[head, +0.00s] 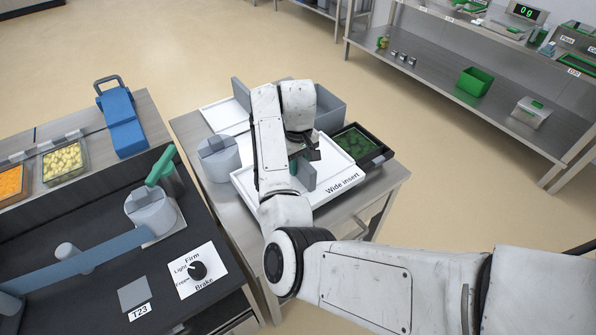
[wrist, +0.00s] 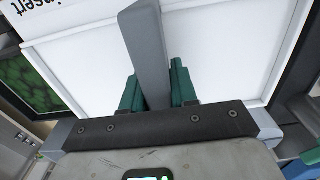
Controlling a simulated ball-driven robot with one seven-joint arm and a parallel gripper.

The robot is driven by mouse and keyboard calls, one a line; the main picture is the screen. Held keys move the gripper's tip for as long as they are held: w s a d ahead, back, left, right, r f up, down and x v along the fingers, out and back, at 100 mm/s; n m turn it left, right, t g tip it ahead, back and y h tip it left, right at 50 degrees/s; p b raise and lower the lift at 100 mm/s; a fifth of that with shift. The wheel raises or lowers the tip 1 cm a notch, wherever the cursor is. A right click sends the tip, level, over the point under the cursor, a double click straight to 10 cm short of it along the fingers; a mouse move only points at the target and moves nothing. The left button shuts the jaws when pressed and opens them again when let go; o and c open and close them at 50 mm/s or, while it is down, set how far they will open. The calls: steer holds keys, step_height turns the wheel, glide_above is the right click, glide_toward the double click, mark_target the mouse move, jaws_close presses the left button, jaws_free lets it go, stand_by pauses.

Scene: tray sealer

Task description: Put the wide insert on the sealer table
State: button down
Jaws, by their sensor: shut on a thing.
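The wide insert (head: 335,163) is a white, rimmed board with a grey upright handle and its name printed along the near edge. It lies level over the steel side table, partly behind my arm; I cannot tell whether it touches the table. My gripper (head: 302,160) is shut on the grey handle. In the wrist view, the green fingers of my gripper (wrist: 155,82) close on both sides of the handle (wrist: 148,45), above the white insert (wrist: 85,50). The sealer's dark top (head: 95,285) is at lower left, with a blue bar and a grey cylinder with a green lever.
On the side table (head: 225,205) stand a grey cylindrical piece (head: 217,158), another white board (head: 222,115), a grey bin (head: 330,105) and a dark tray of greens (head: 362,143). A brake dial (head: 198,270) is on the sealer. Open floor lies right.

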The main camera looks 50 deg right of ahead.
steer(key=shift+f, duration=1.4)
steer(key=c, duration=0.9)
jaws_free()
steer(key=shift+a+f, duration=0.1)
steer(key=shift+f, duration=0.05)
step_height(320, 180, up, 12)
steer(key=shift+r+p, duration=0.15)
steer(key=shift+p, duration=0.35)
